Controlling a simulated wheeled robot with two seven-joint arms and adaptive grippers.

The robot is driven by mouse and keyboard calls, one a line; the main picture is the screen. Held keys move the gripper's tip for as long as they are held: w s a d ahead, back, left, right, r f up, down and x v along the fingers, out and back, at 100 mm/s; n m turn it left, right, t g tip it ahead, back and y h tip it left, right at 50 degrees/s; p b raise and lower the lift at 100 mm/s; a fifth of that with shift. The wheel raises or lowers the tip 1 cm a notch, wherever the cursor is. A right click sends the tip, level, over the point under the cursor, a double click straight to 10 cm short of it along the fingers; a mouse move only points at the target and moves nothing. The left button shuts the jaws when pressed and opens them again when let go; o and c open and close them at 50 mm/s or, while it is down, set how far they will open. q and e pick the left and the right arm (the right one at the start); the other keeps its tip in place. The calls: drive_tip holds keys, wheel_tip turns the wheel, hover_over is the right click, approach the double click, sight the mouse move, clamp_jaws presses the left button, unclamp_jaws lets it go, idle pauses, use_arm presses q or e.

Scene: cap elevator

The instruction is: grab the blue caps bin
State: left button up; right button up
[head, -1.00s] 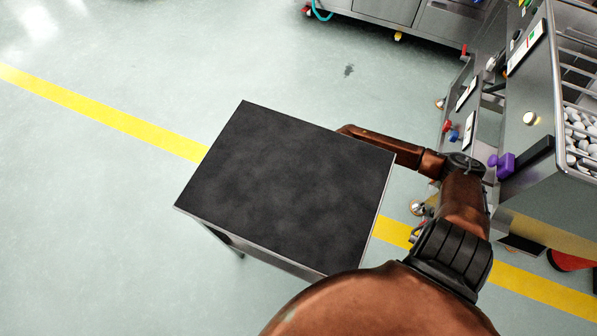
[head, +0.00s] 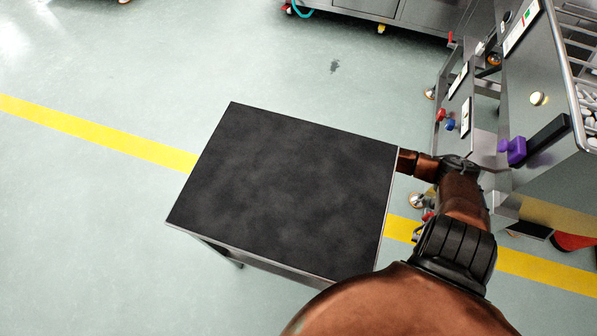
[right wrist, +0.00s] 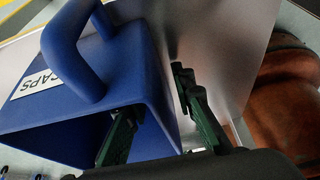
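The blue caps bin (right wrist: 130,75) fills the left half of the right wrist view. It has a thick blue handle (right wrist: 72,52) and a white label reading CAPS (right wrist: 36,82). My right gripper (right wrist: 158,92) has its dark green fingers apart. One finger reaches into the bin's opening and the other is outside, beside the bin's side wall. I see no firm contact with the wall. In the head view the bin is not visible and my right gripper is hidden behind the table. My left gripper is not in view.
A black-topped table (head: 285,190) stands in the middle of the head view, close to my right arm. A steel machine (head: 545,110) with a purple knob (head: 513,150) is at the right. A steel cabinet (head: 395,12) is at the back. The floor at the left is clear.

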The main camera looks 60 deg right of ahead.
clamp_jaws()
drive_tip(key=shift+r, duration=0.1)
idle(0.5)
drive_tip(key=shift+r+p, duration=0.3)
drive_tip(key=shift+r, duration=0.05)
wheel_tip(320, 180, up, 3)
drive_tip(key=p, duration=0.2)
drive_tip(key=shift+w+r+p, duration=0.1)
drive_tip(key=shift+r+p, duration=0.1)
drive_tip(key=shift+p, duration=0.1)
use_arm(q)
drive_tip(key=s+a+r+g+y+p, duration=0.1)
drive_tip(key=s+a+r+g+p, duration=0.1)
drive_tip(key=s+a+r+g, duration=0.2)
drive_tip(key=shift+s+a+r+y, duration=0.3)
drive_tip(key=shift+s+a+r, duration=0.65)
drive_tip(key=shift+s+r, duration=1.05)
use_arm(e)
drive_tip(key=w+d, duration=0.2)
drive_tip(key=d, duration=0.6)
drive_tip(key=w+d, duration=0.3)
drive_tip(key=d, duration=0.6)
drive_tip(key=shift+d+f, duration=0.2)
drive_tip(key=shift+f, duration=0.2)
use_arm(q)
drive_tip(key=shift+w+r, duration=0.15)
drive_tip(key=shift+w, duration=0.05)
